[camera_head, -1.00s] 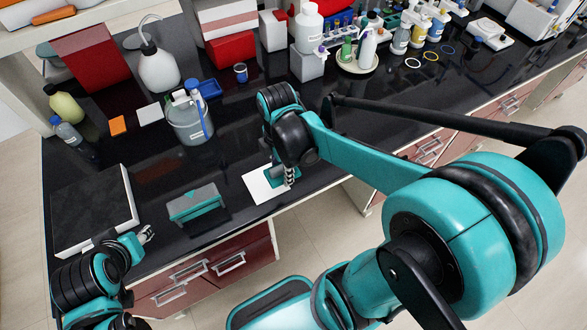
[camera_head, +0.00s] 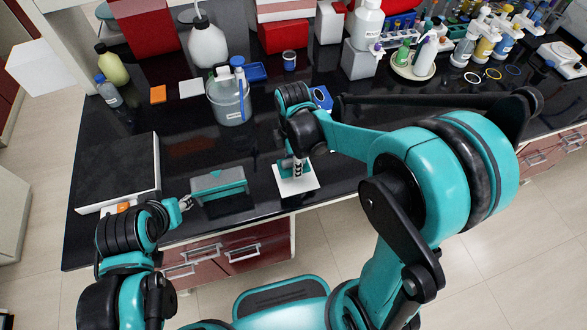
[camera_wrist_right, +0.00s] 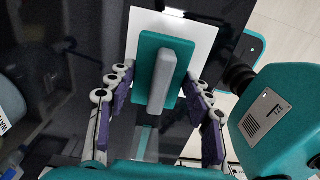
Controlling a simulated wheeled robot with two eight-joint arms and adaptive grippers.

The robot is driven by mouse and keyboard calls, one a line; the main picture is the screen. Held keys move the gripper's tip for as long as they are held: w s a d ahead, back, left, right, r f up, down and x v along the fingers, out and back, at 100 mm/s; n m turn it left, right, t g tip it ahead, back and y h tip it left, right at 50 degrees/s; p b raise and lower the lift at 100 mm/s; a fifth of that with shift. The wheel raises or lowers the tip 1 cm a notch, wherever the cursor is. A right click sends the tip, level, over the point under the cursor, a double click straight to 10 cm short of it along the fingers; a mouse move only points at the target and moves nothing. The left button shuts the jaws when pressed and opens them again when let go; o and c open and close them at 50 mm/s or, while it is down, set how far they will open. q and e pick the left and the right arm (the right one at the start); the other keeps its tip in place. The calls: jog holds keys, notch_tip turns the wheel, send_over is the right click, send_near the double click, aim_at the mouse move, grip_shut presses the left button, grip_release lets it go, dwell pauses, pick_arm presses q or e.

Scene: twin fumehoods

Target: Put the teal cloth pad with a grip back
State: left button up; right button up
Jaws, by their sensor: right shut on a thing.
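The teal cloth pad (camera_wrist_right: 166,70) with its grey upright grip (camera_wrist_right: 160,82) shows in the right wrist view, between my right fingers, over a white sheet (camera_wrist_right: 207,36). In the head view the pad (camera_head: 285,168) is mostly hidden by my right gripper (camera_head: 298,170), which points down at the white sheet (camera_head: 308,184) near the bench's front edge. My right gripper is shut on the pad; the exact contact is hard to see. My left gripper (camera_head: 187,202) is beside the left end of a grey-and-teal block (camera_head: 219,184); its finger opening is too small to judge.
A dark, pale-edged slab (camera_head: 117,172) lies at the bench's left. A labelled bucket (camera_head: 229,100) and several bottles stand behind. A round tray (camera_head: 410,70) with bottles is at the back right. Dark bench top is clear between the slab and the bucket.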

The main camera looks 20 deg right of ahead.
notch_tip(320, 180, down, 4)
jog(key=shift+r+b, duration=0.25)
jog(key=shift+b, duration=0.3)
jog(key=shift+f, duration=0.15)
jog(key=o, duration=1.1)
